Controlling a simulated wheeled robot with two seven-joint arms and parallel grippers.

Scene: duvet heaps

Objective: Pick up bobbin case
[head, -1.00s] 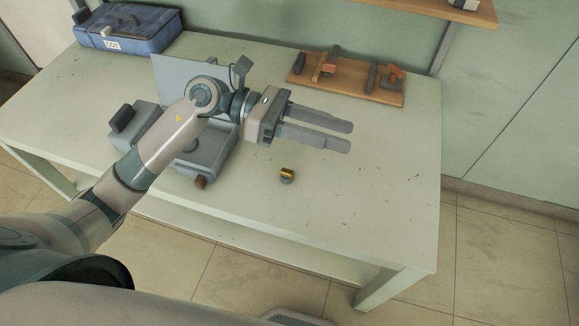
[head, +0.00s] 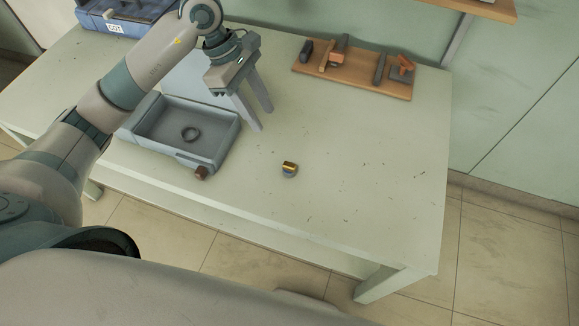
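A small gold and grey cylindrical piece (head: 289,169), which looks like the bobbin case, lies on the pale green table (head: 370,200) near its front edge. My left gripper (head: 264,121) is above the table, up and to the left of the small piece in the head view. Its two fingers point downward and are apart, with nothing seen between them. It does not touch the piece. My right gripper is not in view.
A wooden board with tools (head: 400,92) lies at the back right. A blue case (head: 150,12) sits back left. The table's right side is clear.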

